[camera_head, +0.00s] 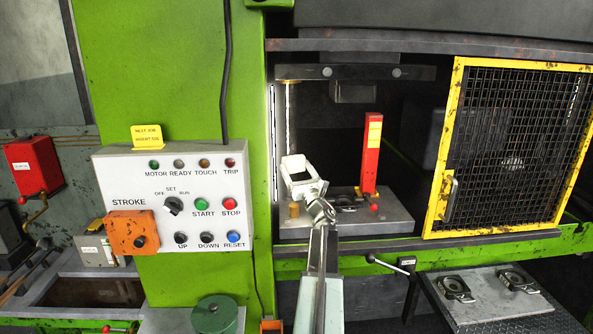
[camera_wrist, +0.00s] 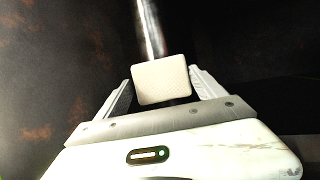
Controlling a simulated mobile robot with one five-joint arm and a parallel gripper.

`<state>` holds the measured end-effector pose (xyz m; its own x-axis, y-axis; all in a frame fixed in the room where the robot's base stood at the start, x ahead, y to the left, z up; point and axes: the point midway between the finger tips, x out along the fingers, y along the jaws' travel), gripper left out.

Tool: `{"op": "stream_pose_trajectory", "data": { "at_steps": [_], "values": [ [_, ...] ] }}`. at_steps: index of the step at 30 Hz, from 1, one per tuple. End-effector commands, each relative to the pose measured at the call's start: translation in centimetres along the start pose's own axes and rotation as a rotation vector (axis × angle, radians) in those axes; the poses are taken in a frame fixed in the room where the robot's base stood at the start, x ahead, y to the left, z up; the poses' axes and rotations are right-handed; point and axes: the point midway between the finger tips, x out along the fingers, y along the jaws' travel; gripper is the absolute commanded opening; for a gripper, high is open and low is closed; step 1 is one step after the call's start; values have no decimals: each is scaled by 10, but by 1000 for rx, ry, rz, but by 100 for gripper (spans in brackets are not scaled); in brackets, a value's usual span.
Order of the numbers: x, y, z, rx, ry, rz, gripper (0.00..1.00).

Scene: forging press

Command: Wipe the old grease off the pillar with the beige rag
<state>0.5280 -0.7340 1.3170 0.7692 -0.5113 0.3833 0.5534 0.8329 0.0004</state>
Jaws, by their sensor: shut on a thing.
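The beige rag (camera_wrist: 162,82) is a folded pad held between the two fingers of my gripper (camera_wrist: 160,84) in the wrist view. The pillar (camera_wrist: 150,30) is a shiny round metal rod directly beyond the rag. No grease can be made out on the pillar.
A red block (camera_head: 371,155) stands upright on the grey press bed (camera_head: 395,222), right of my gripper. A yellow mesh guard (camera_head: 441,150) is further right. The control box (camera_head: 180,200) is on the green column at left. Dark open space lies behind the pillar.

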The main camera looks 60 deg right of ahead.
Motion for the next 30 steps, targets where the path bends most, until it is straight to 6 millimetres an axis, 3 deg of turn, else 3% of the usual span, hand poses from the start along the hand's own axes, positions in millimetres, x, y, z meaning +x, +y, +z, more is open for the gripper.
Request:
{"op": "stream_pose_trajectory", "data": {
  "at_steps": [9,17,30],
  "values": [
    [8,0,19,1,0,1,47],
    [7,0,17,0,0,1,47],
    [-2,1,-7,1,0,2,47]
  ]
}}
